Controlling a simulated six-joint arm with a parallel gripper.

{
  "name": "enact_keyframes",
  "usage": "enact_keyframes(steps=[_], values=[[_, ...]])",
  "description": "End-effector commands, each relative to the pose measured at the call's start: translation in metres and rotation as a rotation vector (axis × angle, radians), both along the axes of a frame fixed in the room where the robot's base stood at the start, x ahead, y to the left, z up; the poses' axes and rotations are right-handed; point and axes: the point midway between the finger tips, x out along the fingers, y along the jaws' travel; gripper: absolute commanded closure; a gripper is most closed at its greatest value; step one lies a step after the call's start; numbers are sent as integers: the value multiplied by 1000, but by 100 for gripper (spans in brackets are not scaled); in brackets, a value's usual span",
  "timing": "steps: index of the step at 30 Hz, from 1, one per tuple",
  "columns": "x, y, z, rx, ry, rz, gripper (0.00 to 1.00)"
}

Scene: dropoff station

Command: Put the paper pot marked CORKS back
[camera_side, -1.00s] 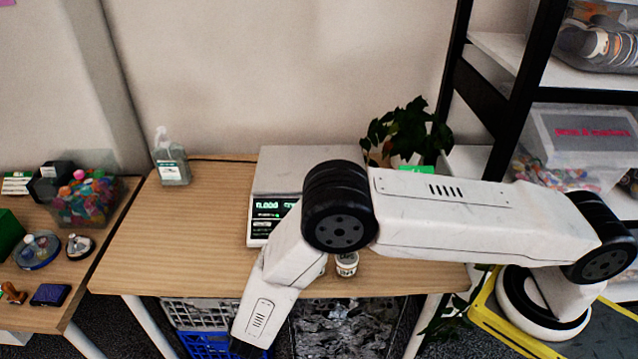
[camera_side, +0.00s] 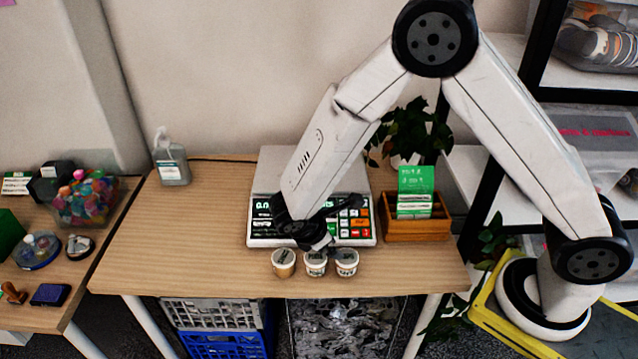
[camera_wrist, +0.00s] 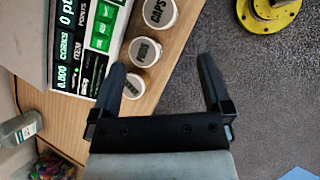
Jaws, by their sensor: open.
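The left one is a tan paper pot (camera_side: 284,263); the middle pot (camera_side: 316,265) and right pot (camera_side: 346,263) are white. In the wrist view the tan pot (camera_wrist: 134,86) is partly behind a finger and I cannot read its label. The pot at the top there (camera_wrist: 157,14) reads CAPS; the middle pot (camera_wrist: 145,53) has a short label I cannot read surely. My gripper (camera_side: 310,238) is open and empty, above the scale's front edge, just behind the pots; its fingers also show in the wrist view (camera_wrist: 162,70).
The scale (camera_side: 262,232) shows 0.000 and CORKS in the wrist view (camera_wrist: 64,50). A wooden box with green cards (camera_side: 415,215) stands right of it. A sanitizer bottle (camera_side: 172,163) stands at the back left. The table's left half (camera_side: 180,240) is clear. Crates (camera_side: 215,315) sit beneath.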

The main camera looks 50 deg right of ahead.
Motion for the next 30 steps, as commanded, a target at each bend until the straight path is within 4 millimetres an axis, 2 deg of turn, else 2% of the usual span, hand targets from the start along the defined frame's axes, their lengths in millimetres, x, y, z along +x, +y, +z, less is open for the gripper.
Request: enact_keyframes(steps=[6, 18, 24, 30], values=[[-25, -22, 31, 188, -95, -287, 0], [-67, -51, 79, 496, -340, -811, 0], [-83, -63, 95, 606, -470, -1031, 0], [-90, -69, 102, 658, -537, -1139, 0]])
